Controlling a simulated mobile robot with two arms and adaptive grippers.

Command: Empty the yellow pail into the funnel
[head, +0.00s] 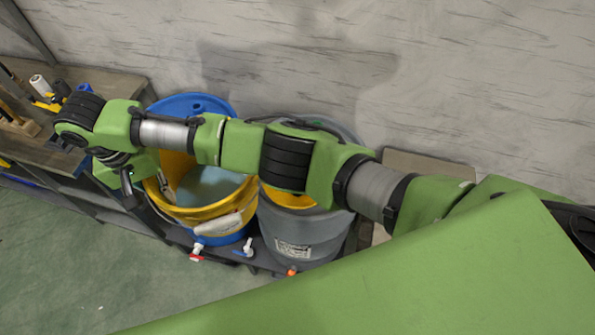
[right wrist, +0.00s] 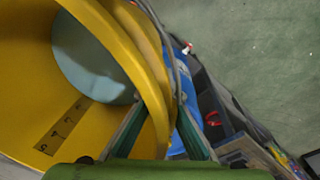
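The yellow pail (head: 211,212) stands at the blue barrel, with a white grip on its wire handle. A pale blue-grey round surface shows inside it. In the right wrist view the pail (right wrist: 110,110) fills the left side, with scale marks on its inner wall. My right gripper (head: 129,188) is at the pail's left side. In the wrist view its fingers (right wrist: 162,112) are apart, one on each side of the rim; firm contact cannot be made out. The yellow funnel (head: 287,197) sits in the grey barrel's top, partly hidden by my right arm. My left gripper is out of view.
The blue barrel (head: 190,103) and grey barrel (head: 305,228) stand side by side on a dark low stand, with small taps in front. A workbench (head: 125,88) with tools is at the left. A wall is behind; green floor lies open in front.

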